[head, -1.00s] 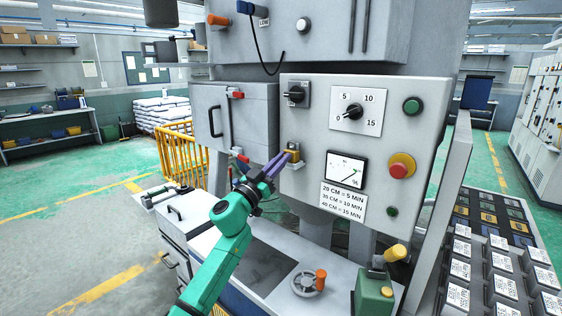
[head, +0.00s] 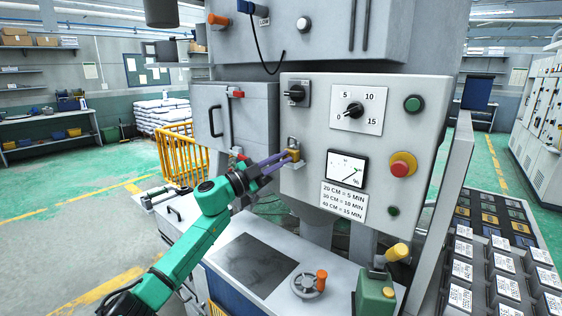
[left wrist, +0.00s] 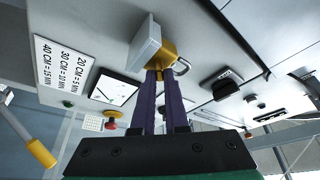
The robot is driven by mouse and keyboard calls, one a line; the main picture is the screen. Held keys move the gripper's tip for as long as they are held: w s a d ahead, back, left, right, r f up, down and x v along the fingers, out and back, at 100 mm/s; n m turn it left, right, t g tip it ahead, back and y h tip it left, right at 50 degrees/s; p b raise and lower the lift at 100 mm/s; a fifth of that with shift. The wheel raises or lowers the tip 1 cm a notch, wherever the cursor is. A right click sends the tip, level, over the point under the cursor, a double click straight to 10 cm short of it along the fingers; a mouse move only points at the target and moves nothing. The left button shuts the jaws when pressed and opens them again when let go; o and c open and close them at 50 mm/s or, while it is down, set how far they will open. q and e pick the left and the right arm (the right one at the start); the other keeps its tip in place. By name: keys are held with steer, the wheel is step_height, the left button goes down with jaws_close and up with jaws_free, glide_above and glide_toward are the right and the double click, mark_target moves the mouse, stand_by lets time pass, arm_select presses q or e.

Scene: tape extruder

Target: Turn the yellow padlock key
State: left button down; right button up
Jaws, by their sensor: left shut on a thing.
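The yellow padlock (head: 293,154) sits on a small grey bracket on the left part of the grey control panel (head: 424,135), its shackle upward. My left gripper (head: 287,158), with long purple fingers, reaches it from the lower left and is shut at it. In the left wrist view the padlock (left wrist: 168,50) is at the fingertips, with its metal shackle (left wrist: 182,67) to the right and the grey bracket (left wrist: 145,42) to the left. The fingertips (left wrist: 160,75) close together at the padlock's key side. The key itself is hidden between the fingers. My right gripper is not seen.
The panel carries a black rotary switch (head: 296,94), a timer dial (head: 354,110), a gauge (head: 346,168), a red emergency button (head: 402,164) and green buttons. A cabinet with a handle (head: 216,121) is left.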

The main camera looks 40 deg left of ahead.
arm_select(q)
steer(key=shift+m+g+h, duration=0.5)
steer(key=shift+m+g, duration=0.4)
steer(key=shift+m, duration=1.4)
steer(key=c, duration=0.9)
jaws_free()
steer(key=shift+d+f, duration=0.1)
steer(key=shift+f, duration=0.05)
